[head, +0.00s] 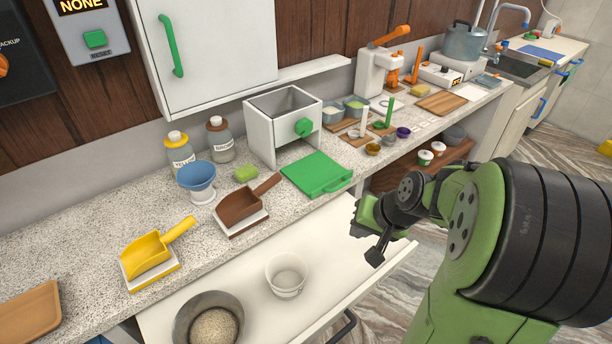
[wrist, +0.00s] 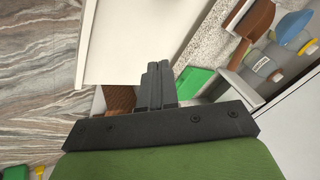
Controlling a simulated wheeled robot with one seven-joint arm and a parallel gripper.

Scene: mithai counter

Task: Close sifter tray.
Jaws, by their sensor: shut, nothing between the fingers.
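The sifter appears to be the white open-topped box (head: 284,127) with a green knob, standing on the counter. A flat green tray (head: 316,174) with a bar handle at its front edge extends in front of the box, over the counter, toward the front edge. I cannot tell how far it is still inside the box. Part of a green surface, likely the same tray, shows in the wrist view (wrist: 194,82) beyond my fingers. My gripper (head: 376,255) is shut and empty, to the right of and below the tray, apart from it. Its closed fingers show in the wrist view (wrist: 155,72).
Below the counter, an open drawer (head: 250,318) holds a steel pot (head: 183,320) and a white cup (head: 286,272). A brown scoop (head: 240,208), yellow scoop (head: 150,252) and blue funnel (head: 199,176) stand left of the tray. Wooden boards and small bowls lie to its right.

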